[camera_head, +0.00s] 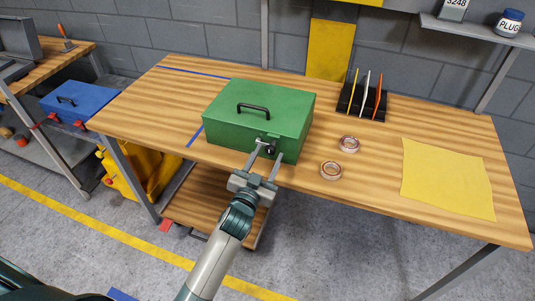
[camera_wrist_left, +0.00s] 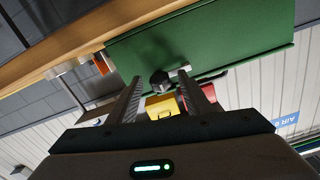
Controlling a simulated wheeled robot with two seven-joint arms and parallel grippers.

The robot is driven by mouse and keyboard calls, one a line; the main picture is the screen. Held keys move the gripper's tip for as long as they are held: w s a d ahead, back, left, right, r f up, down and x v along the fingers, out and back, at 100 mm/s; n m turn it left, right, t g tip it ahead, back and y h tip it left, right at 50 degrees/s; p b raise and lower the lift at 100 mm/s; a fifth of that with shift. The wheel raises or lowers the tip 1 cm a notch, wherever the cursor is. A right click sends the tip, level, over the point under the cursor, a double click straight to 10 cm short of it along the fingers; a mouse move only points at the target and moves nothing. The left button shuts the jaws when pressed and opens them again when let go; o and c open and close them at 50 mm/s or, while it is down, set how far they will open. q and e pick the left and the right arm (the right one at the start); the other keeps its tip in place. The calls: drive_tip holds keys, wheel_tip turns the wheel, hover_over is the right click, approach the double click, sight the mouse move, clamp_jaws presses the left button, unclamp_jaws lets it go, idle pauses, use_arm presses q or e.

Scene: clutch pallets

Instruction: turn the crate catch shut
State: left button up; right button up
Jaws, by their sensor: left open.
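The green crate (camera_head: 225,122) with a dark top handle (camera_head: 253,108) sits on the wooden workbench, near its front edge. Its catch (camera_head: 269,146) is on the front face. In the left wrist view the catch shows as a dark round knob (camera_wrist_left: 159,82) with a short pale bar beside it on the green face (camera_wrist_left: 225,45). My left gripper (camera_head: 268,153) is open in front of the crate, with its two fingers on either side of the catch. It also shows in the left wrist view (camera_wrist_left: 162,90), with nothing clamped. My right gripper is out of view.
Two tape rolls (camera_head: 331,177) lie right of the crate, near my left gripper. A black rack (camera_head: 351,112) with coloured tools stands behind. A yellow cloth (camera_head: 446,180) lies at the right. A blue toolbox (camera_head: 75,103) sits on the left shelf unit.

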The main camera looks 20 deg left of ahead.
use_arm(q)
drive_tip(key=shift+w, duration=0.2)
drive_tip(key=c, duration=1.1)
drive_tip(key=shift+o, duration=0.2)
